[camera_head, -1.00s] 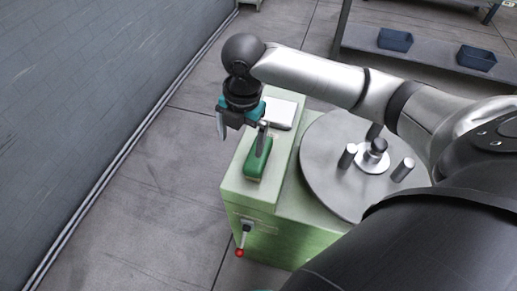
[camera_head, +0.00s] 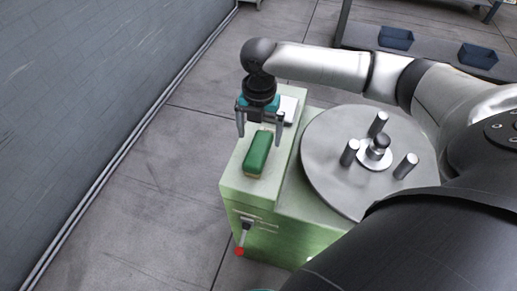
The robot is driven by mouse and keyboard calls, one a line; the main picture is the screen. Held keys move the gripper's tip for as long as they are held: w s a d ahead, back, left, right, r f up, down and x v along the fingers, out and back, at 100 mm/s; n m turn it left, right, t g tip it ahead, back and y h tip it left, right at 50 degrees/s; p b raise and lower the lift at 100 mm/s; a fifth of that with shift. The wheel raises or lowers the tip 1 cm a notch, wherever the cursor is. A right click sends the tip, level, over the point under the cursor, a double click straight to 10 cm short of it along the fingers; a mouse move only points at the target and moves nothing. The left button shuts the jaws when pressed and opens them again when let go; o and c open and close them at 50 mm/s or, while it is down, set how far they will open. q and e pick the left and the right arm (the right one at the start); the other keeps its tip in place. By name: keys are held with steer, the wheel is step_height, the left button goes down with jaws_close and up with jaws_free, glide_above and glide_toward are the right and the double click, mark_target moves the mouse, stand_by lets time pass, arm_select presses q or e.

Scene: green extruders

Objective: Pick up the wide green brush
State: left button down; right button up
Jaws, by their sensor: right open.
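The wide green brush (camera_head: 257,154) lies on top of the pale green machine cabinet (camera_head: 235,185), its long side running away from me. My right gripper (camera_head: 259,138) is open, its two fingers pointing down, just above and behind the far end of the brush in the head view. One finger shows to the left of the brush and one to the right. I cannot tell how high the fingertips are above the cabinet top. My left gripper does not show.
A round metal turntable (camera_head: 325,180) with upright pegs stands right of the brush. A white box (camera_head: 289,108) sits partly hidden behind my gripper. A lever with a red knob (camera_head: 239,252) sticks out in front. Blue bins (camera_head: 396,38) stand on a shelf at the back right.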

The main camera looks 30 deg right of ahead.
mark_target(259, 147)
steer(key=f, duration=0.3)
steer(key=f+b, duration=0.1)
steer(key=f, duration=0.1)
steer(key=shift+s+a+f, duration=0.2)
steer(key=shift+a+f, duration=0.05)
steer(key=shift+f, duration=0.05)
steer(key=shift+c, duration=0.2)
steer(key=shift+r, duration=0.1)
steer(key=c, duration=1.5)
